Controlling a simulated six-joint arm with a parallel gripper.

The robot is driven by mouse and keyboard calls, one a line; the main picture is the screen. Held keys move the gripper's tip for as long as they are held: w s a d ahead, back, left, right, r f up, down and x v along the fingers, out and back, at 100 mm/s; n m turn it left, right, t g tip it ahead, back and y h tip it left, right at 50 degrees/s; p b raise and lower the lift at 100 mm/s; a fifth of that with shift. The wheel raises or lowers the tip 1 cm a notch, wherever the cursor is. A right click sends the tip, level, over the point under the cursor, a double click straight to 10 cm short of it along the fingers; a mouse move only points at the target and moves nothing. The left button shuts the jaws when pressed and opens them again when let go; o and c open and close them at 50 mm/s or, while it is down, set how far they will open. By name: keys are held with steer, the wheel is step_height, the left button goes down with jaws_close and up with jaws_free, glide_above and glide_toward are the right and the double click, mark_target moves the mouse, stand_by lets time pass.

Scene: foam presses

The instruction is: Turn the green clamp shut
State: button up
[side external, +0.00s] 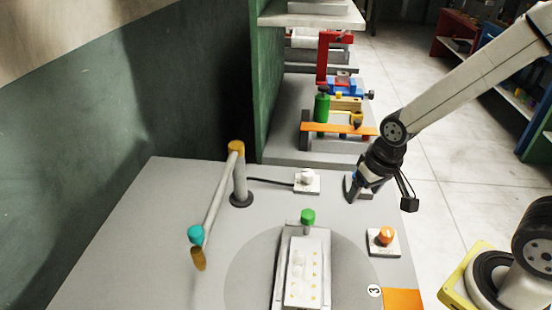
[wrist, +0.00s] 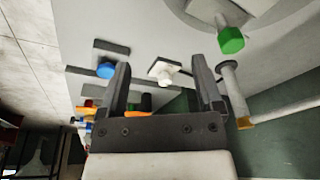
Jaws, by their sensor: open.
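The green clamp (side external: 308,218) is a green knob at the far end of a white mould block (side external: 295,268) on the round plate of the grey table. In the wrist view the green clamp (wrist: 231,40) shows at the upper right, on a pale stem, beyond the fingertips. My gripper (side external: 352,187) hangs over the table's right back part, to the right of and behind the clamp, apart from it. In the wrist view my gripper (wrist: 160,80) has its two dark fingers spread, with nothing held between them.
A white switch (side external: 306,181) with a cable lies behind the clamp. An orange button (side external: 386,236) is at the right. A blue knob (wrist: 106,70) lies near my gripper. Shelves stand behind.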

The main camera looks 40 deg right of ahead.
mark_target(309, 213)
steer(key=shift+w+a+r+m+g, duration=0.1)
steer(key=shift+w+a+m+g, duration=0.25)
steer(key=shift+w+a+m, duration=1.45)
steer(key=shift+w+a+r+m+g, duration=0.15)
steer(key=shift+w+a+m+g, duration=0.35)
steer(key=shift+a+m, duration=1.5)
steer(key=shift+w+a+r+m+g, duration=0.2)
steer(key=shift+w+a+m, duration=0.8)
steer(key=shift+m, duration=2)
steer(key=shift+w+d+f, duration=0.2)
steer(key=shift+d, duration=0.05)
steer(key=shift+f, duration=3.8)
steer(key=shift+c, duration=0.2)
jaws_close()
